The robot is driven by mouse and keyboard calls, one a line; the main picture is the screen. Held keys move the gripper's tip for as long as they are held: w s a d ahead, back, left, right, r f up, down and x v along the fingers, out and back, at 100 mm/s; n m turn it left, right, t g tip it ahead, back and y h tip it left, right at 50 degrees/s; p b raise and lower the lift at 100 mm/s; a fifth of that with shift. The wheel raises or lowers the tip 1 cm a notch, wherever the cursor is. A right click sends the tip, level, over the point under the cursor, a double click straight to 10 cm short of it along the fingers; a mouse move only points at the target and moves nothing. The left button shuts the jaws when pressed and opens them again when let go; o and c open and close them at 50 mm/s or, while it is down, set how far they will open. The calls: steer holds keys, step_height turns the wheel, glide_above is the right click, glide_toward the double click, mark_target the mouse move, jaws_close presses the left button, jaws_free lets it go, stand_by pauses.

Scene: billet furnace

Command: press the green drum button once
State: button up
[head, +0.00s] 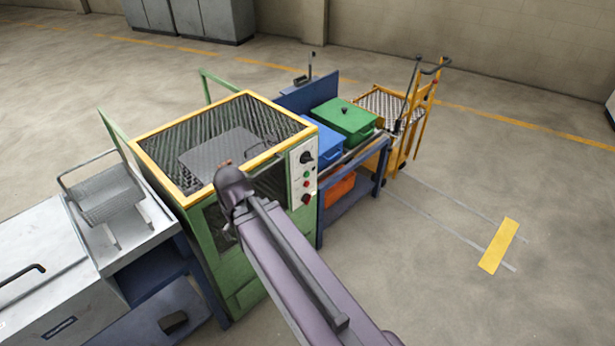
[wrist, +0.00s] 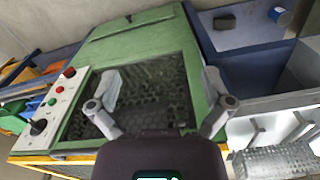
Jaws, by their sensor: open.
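The green drum machine (head: 195,235) has a yellow top frame and a pale control panel (head: 301,170) on its right side. A green button (head: 306,174) and a red button (head: 306,184) show between dark knobs. In the wrist view, the panel is at the left, with the green button (wrist: 60,89) between a red button (wrist: 69,72) and a black knob (wrist: 38,127). My gripper (wrist: 160,105) is open and empty, its fingers spread in front of the machine's dark mesh window, to the right of the panel. In the head view, my arm hides most of the gripper.
A blue bench with a green bin (head: 344,117) and a blue bin (head: 326,148) stands right of the machine. Beyond it is a yellow hand truck (head: 413,120). The floor at right is clear.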

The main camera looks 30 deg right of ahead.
jaws_close()
stand_by(1.3)
